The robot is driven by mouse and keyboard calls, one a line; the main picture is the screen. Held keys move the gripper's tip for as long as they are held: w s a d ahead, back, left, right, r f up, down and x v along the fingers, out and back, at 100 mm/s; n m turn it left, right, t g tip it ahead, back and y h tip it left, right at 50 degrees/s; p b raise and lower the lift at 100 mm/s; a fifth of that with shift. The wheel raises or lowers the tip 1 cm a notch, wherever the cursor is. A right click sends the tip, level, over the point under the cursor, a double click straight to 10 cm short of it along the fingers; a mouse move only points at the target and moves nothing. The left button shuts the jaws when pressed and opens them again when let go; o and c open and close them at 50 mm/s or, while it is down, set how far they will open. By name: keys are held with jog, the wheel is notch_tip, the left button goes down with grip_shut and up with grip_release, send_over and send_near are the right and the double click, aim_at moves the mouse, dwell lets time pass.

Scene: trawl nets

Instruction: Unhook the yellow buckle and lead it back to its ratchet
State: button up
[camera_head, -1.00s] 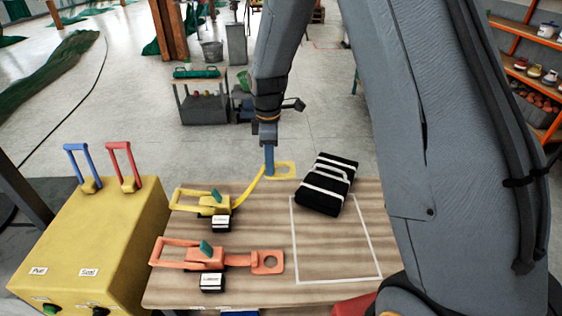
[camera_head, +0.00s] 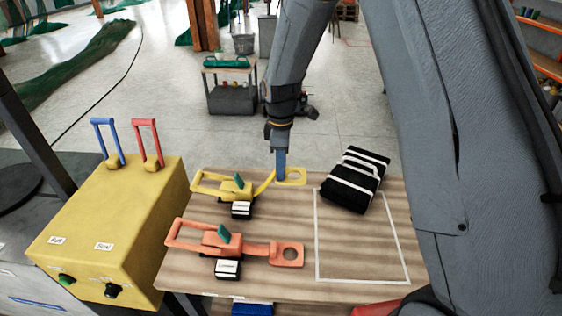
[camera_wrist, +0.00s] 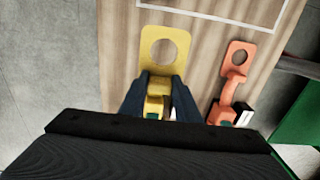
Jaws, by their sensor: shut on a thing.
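The yellow buckle (camera_head: 293,176) is a flat plate with a round hole, near the back edge of the wooden table. It also shows in the wrist view (camera_wrist: 164,47), just beyond my fingertips. My gripper (camera_head: 281,165) points down and is shut on the yellow buckle at its strap end. In the wrist view my two dark fingers (camera_wrist: 160,92) lie on either side of it. The yellow strap runs from the buckle to the yellow ratchet (camera_head: 236,190), whose handle lies to the left. I cannot tell whether the buckle touches the table.
An orange ratchet (camera_head: 222,240) with its orange buckle (camera_head: 287,254) lies nearer on the table. A black bundle with white straps (camera_head: 354,179) lies at the back right, by a white outlined rectangle (camera_head: 318,240). A yellow control box (camera_head: 110,225) with blue and red levers stands left.

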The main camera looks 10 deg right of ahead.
jog(key=shift+f+b, duration=2.95)
jog(key=shift+f, duration=2.65)
jog(key=o, duration=1.2)
jog(key=shift+r+b, duration=0.8)
jog(key=shift+r, duration=3.1)
